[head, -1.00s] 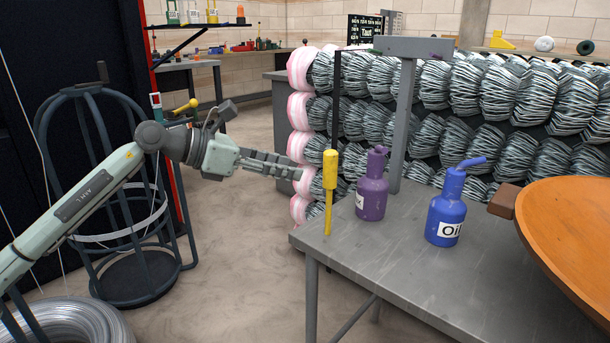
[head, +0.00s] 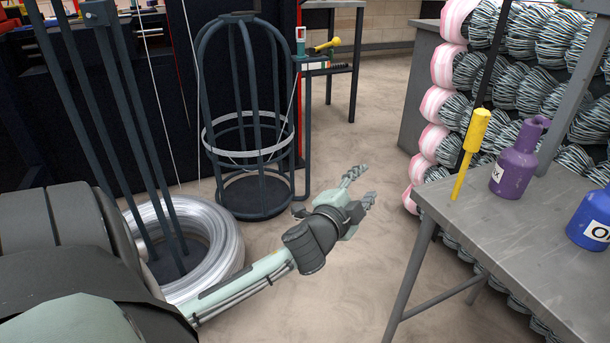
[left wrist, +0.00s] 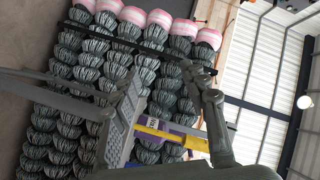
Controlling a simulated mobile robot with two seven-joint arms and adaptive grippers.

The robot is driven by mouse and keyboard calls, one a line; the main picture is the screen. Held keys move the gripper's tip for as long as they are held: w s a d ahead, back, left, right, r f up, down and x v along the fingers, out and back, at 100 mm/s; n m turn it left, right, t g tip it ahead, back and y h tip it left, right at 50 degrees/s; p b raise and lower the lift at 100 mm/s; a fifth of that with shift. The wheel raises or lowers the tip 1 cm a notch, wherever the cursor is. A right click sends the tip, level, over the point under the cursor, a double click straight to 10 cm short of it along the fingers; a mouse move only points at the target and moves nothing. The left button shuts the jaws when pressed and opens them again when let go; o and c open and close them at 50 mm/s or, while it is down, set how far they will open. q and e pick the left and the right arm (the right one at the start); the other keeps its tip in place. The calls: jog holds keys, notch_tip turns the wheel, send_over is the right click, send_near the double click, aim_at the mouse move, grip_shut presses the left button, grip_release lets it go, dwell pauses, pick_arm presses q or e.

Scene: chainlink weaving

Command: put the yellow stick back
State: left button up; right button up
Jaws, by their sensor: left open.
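The yellow stick (head: 470,152), with a thick handle at its top and a thin shaft below, stands slightly tilted at the corner of the grey metal table (head: 508,230). My left gripper (head: 360,187) is open and empty, left of the table corner and apart from the stick. In the left wrist view the yellow stick (left wrist: 172,137) shows beyond the open fingers (left wrist: 165,110), partly covered by one finger. I cannot tell what holds the stick up. My right gripper is not in view.
A purple bottle (head: 515,165) stands just right of the stick, and a blue oil bottle (head: 592,220) farther right. A dark cage stand (head: 248,110) and a wire coil (head: 222,245) are at the left. Stacked wire bundles (head: 520,85) stand behind the table. Floor between cage and table is clear.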

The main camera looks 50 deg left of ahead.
pick_arm(q)
jog(key=s+d+f+n+g+h, duration=0.1)
jog(key=s+f+g, duration=0.3)
jog(key=s+f, duration=0.4)
jog(key=s+d+f+n+g+p, duration=0.1)
jog(key=s+d+f+n+g, duration=0.3)
jog(key=s+f, duration=0.3)
jog(key=s+d+f+n+g+h+p, duration=0.1)
jog(key=s+d+f+n+g, duration=0.1)
jog(key=s+f, duration=0.6)
jog(key=shift+s+d+f+n+g+h, duration=0.35)
jog(key=shift+d+f+g, duration=0.2)
jog(key=shift+f+g, duration=1.1)
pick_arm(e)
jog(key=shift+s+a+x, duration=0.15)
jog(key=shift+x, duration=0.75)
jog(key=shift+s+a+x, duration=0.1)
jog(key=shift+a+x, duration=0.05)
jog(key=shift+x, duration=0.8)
pick_arm(q)
jog(key=shift+f+t, duration=0.25)
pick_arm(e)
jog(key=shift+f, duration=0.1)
